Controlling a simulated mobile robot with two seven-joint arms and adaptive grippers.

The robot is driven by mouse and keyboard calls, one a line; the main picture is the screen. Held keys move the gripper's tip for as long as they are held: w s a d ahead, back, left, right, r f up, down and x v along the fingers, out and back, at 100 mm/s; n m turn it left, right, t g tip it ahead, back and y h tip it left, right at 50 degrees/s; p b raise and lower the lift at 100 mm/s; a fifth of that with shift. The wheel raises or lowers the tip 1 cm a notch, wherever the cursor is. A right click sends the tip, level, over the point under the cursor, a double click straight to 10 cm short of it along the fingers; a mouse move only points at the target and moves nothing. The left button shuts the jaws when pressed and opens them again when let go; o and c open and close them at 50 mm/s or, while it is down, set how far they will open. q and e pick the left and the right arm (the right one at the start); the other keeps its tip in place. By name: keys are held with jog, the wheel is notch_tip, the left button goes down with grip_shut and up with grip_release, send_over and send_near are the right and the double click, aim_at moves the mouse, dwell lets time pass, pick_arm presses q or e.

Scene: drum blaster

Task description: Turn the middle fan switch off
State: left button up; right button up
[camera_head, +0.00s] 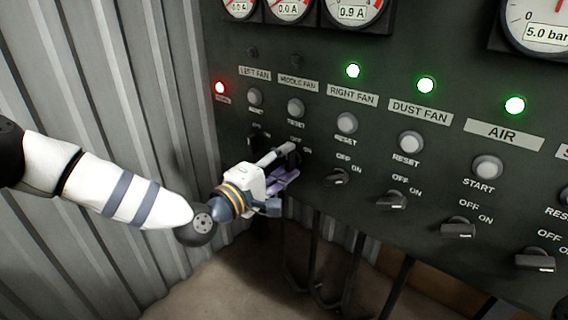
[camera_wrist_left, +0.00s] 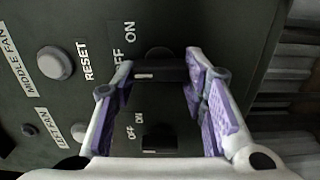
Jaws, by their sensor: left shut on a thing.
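The middle fan switch (camera_wrist_left: 160,73) is a dark knob on the panel, between the fingertips of my left gripper (camera_wrist_left: 157,82) in the left wrist view. In the head view my left gripper (camera_head: 289,163) is at the panel below the middle fan label (camera_head: 298,81) and mostly hides that switch. The gripper is shut on the switch. The middle fan lamp (camera_head: 296,59) is dark. The grey middle fan reset button (camera_head: 296,108) sits above the gripper. My right gripper is in neither view.
The left fan switch (camera_wrist_left: 159,139) is close beside the gripper. The right fan switch (camera_head: 337,177) is just to the right, its lamp (camera_head: 353,70) lit green. Gauges (camera_head: 352,10) line the top. Corrugated metal wall (camera_head: 95,80) stands at the left; cables hang below the panel.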

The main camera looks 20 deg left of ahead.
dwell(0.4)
pick_arm(q)
jog(key=o, duration=1.2)
jog(key=shift+c, duration=0.2)
jog(key=shift+s, duration=0.1)
jog(key=v, duration=1.2)
